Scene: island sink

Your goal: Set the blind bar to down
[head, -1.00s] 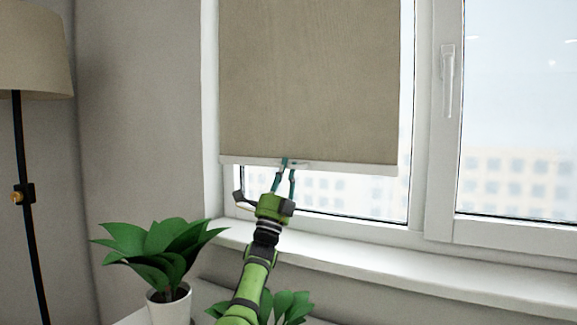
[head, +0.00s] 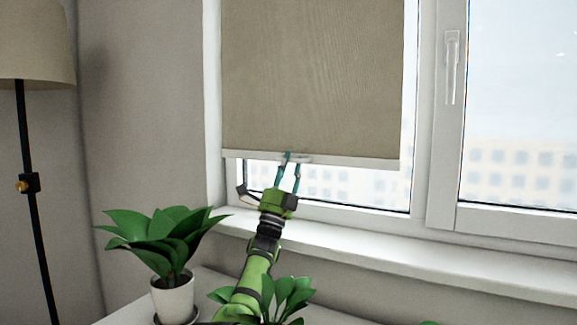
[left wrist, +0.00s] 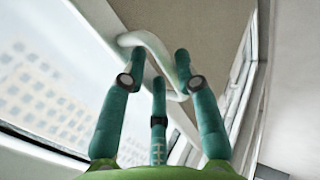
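The tan roller blind (head: 312,80) covers the upper part of the left window pane. Its pale blind bar (head: 355,161) runs along the lower edge, with a strip of glass showing beneath. A small light handle sits on the bar. My left gripper (head: 293,160) reaches up from below, its teal fingers at this handle. In the left wrist view the white loop-shaped handle (left wrist: 152,42) passes between the fingertips, which close in on it; the exact contact is partly hidden. My right gripper is out of view.
A potted plant (head: 173,295) stands at the lower left, with another plant (head: 291,293) beside my left arm. The white window sill (head: 400,252) runs below the window. A floor lamp (head: 32,45) stands at the far left. The window handle (head: 453,68) is to the right.

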